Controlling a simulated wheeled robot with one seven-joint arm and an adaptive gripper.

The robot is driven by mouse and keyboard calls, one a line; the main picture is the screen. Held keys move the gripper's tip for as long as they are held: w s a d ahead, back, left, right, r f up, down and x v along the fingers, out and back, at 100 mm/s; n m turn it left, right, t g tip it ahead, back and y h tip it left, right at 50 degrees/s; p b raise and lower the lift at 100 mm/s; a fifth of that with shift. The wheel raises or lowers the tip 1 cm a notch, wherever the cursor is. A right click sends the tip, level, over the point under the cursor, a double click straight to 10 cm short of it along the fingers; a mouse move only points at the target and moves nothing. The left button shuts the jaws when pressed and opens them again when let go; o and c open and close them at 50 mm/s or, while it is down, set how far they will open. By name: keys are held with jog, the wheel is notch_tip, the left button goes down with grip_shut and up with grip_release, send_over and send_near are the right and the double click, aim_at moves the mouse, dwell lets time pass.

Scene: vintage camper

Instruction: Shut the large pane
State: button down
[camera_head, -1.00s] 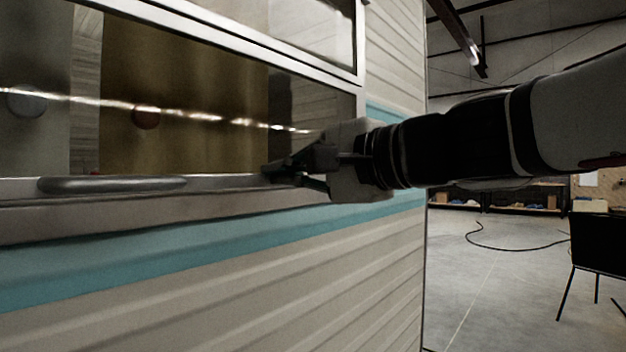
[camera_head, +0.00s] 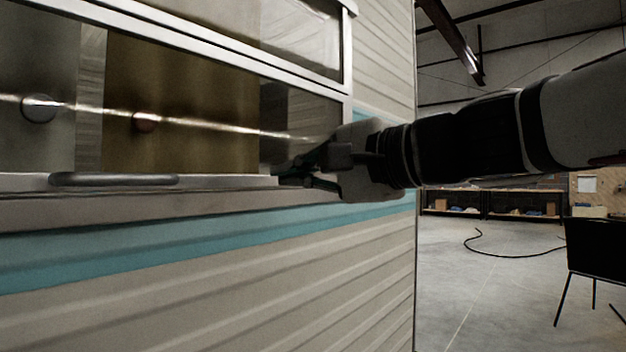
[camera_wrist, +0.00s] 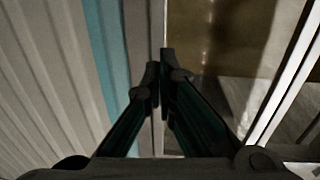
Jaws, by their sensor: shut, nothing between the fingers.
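The large pane (camera_head: 180,115) fills the lower part of the camper window in the head view, with a grey bar handle (camera_head: 115,180) along its bottom rail. Whether the pane stands a little open I cannot tell. My gripper (camera_head: 282,175) is at the right end of that rail, near the pane's lower right corner. In the wrist view my gripper (camera_wrist: 159,75) has its dark fingers together with nothing between them. The tips lie over or against the pale rail (camera_wrist: 157,30); contact is unclear.
A narrower upper pane (camera_head: 305,38) sits above the large one. Teal trim (camera_head: 200,238) and ribbed siding (camera_head: 220,295) run below. Right of the camper's edge is open concrete floor (camera_head: 490,275) with a black cable (camera_head: 515,255) and a black chair (camera_head: 592,250).

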jog(key=f+p+v, duration=0.1)
jog(key=p+v, duration=0.1)
jog(key=v, duration=0.7)
jog(key=s+d+f+n+g+h, duration=0.25)
jog(key=s+f, duration=0.35)
jog(key=f, duration=0.4)
jog(key=s+d+f+n+g+h, duration=0.1)
jog(key=s+f+n+g+h, duration=0.25)
jog(key=s+f, duration=0.45)
jog(key=s+d+f+n+g+h, duration=0.1)
jog(key=s+d+f+g+h, duration=0.3)
jog(key=s+d+f+h, duration=0.65)
notch_tip(320, 180, up, 27)
jog(key=d+t+y+p, duration=0.2)
jog(key=t+y+p, duration=0.1)
jog(key=p, duration=2.4)
jog(key=shift+w+d+f+n+t, duration=0.2)
jog(key=shift+w+n+t, duration=0.1)
jog(key=shift+w+t, duration=0.15)
